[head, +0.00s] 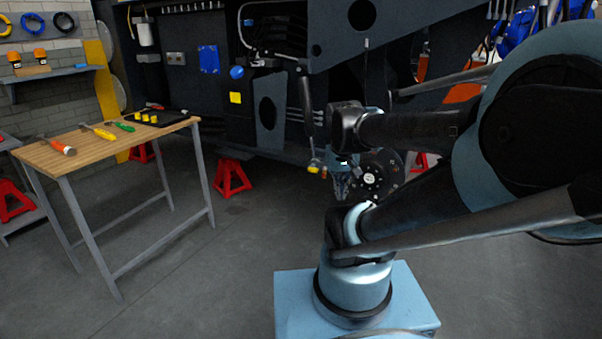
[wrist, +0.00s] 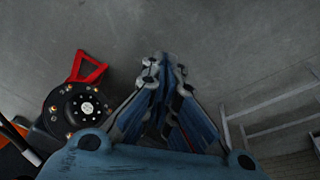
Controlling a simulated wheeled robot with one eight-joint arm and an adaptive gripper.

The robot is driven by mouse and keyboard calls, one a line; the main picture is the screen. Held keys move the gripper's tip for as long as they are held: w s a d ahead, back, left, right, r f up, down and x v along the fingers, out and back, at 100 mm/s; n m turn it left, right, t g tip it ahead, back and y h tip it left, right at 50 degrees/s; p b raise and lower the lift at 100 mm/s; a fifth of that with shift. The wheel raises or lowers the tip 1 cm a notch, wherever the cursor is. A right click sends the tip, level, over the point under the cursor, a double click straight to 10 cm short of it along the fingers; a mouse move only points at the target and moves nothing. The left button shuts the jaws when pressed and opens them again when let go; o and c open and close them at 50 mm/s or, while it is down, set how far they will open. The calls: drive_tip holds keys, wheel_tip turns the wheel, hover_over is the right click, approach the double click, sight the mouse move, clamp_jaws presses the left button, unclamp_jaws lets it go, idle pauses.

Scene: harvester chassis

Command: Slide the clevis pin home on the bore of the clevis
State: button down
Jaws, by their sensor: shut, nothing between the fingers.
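My gripper (head: 341,186) hangs in front of the dark chassis and points down. In the wrist view its fingers (wrist: 163,62) are together with nothing between them, above the bare floor. A slim black cylinder (head: 306,108) hangs from the chassis just left of my gripper. At its lower end is a small fitting with yellow and orange-red parts (head: 313,169), close to the left of my gripper and apart from it. It is too small to tell whether this is the clevis or the pin. I cannot clearly make out a clevis pin in either view.
A round black hub (head: 371,179) with bolts is right behind my gripper; it also shows in the wrist view (wrist: 80,108). A wooden bench (head: 90,152) with tools and a black tray (head: 157,118) stands left. Red jack stands (head: 231,178) are on the floor.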

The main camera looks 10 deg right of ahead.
sight(309, 170)
drive_tip(key=w+d+m+t+h, duration=0.1)
drive_tip(key=w+m+t+h, duration=0.25)
drive_tip(key=w, duration=3.55)
drive_tip(key=w+a+f+m+t+h, duration=0.1)
drive_tip(key=w+f, duration=0.4)
drive_tip(key=w, duration=0.2)
drive_tip(key=w+a+f+m+h, duration=0.1)
drive_tip(key=w+f, duration=0.3)
drive_tip(key=w, duration=0.3)
drive_tip(key=w+a+f+t+h, duration=0.1)
drive_tip(key=w+a+f, duration=0.1)
drive_tip(key=w+f, duration=0.45)
drive_tip(key=w+a+f+t, duration=0.2)
drive_tip(key=w+f, duration=0.1)
drive_tip(key=f, duration=0.7)
drive_tip(key=shift+m, duration=0.25)
drive_tip(key=shift+x, duration=3)
drive_tip(key=shift+w+d+f, duration=0.15)
drive_tip(key=shift+w+d, duration=0.2)
drive_tip(key=shift+s, duration=0.1)
